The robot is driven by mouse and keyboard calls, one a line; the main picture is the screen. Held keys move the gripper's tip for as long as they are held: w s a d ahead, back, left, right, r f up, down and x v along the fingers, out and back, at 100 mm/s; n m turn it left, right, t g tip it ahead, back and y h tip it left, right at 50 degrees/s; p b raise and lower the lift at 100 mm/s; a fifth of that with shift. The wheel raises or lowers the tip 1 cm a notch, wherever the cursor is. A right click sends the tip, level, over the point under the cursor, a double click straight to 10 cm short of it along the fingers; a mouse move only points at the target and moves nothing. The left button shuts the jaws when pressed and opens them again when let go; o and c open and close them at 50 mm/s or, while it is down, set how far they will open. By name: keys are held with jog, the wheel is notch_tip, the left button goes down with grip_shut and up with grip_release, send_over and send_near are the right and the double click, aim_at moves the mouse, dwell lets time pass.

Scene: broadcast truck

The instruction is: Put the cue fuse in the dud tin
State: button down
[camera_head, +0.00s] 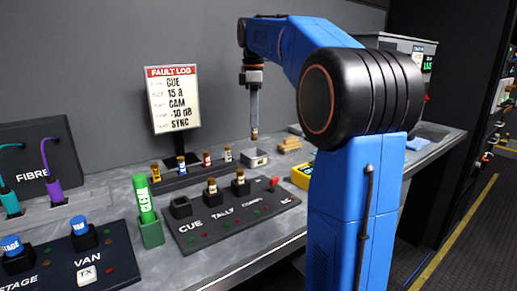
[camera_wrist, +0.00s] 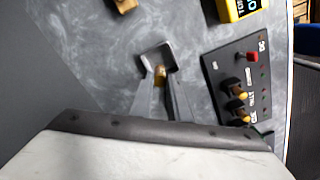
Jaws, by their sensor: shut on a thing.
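My gripper (camera_head: 254,128) points down and is shut on a small fuse with a gold-brown end, taken to be the cue fuse (camera_head: 254,137). The fuse shows between the fingers in the wrist view (camera_wrist: 160,76). The dud tin (camera_head: 255,160) is a small, open, square metal tin on the grey bench. The fuse hangs above the tin, apart from it in the head view. In the wrist view the fuse overlaps the near side of the tin (camera_wrist: 152,53). The CUE socket (camera_head: 181,207) on the dark panel is empty.
The panel (camera_head: 225,220) holds fuses at TALLY (camera_head: 212,186) and COMMS (camera_head: 240,177), and a red lever (camera_head: 274,182). A rack (camera_head: 190,174) of several fuses stands left of the tin.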

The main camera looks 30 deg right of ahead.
jog(key=shift+f, duration=4.05)
jog(key=shift+f, duration=0.1)
jog(key=c, duration=1.7)
grip_release()
notch_tip(320, 180, up, 12)
jog(key=shift+r, duration=0.15)
